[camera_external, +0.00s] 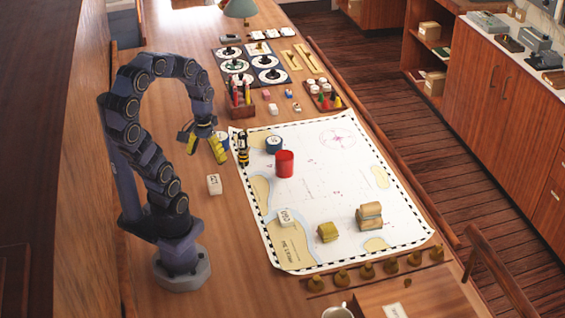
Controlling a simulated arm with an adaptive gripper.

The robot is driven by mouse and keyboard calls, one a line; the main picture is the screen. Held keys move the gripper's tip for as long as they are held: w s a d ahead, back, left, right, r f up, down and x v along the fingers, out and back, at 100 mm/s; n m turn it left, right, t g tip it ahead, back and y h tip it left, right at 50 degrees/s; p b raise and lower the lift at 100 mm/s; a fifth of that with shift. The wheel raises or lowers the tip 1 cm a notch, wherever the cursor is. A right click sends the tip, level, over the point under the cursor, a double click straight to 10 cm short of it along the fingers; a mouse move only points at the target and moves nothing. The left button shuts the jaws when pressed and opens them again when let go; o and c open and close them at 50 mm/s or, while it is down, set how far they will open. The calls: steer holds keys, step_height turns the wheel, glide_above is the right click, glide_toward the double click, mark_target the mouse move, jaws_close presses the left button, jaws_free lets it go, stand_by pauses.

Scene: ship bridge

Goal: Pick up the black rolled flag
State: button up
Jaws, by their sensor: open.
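A small upright black roll with yellow bands (243,150), which looks like the black rolled flag, stands at the left edge of the chart (330,195). My gripper (206,156) has yellow fingers spread apart, with nothing visible between them. It hangs above the table, just left of the black roll in the picture. The gap in depth and height between them is hard to tell. A dark blue round item (223,138) shows behind my gripper, partly hidden by it.
On the chart stand a red cylinder (285,164), a dark blue roll (274,144), an olive bundle (328,232) and a tan bundle (369,216). A white block (214,184) lies below my gripper. A pen holder (240,106) stands behind the black roll.

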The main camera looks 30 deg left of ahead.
steer(key=w+d+f+n+t+h, duration=0.1)
steer(key=w+d+f+t, duration=0.15)
steer(key=w, duration=0.55)
steer(key=w+d+f+n+t, duration=0.2)
steer(key=w+d+f, duration=0.2)
steer(key=w, duration=0.5)
steer(key=w+d+f+n+t+h, duration=0.1)
steer(key=w+d+f+t, duration=0.25)
steer(key=w, duration=0.45)
steer(key=n+t+y, duration=0.3)
steer(key=n+y, duration=0.2)
steer(key=y, duration=0.7)
glide_toward(244, 148)
steer(key=x, duration=0.4)
steer(key=shift+w+d+f, duration=0.1)
steer(key=shift+d+f, duration=0.2)
steer(key=shift+f, duration=0.05)
steer(key=shift+a+y, duration=0.3)
steer(key=shift+y, duration=0.2)
steer(key=shift+w+a, duration=0.2)
steer(key=shift+a, duration=0.1)
steer(key=x, duration=0.7)
steer(key=shift+w+d, duration=0.1)
steer(key=shift+d, duration=0.05)
steer(key=c, duration=1.2)
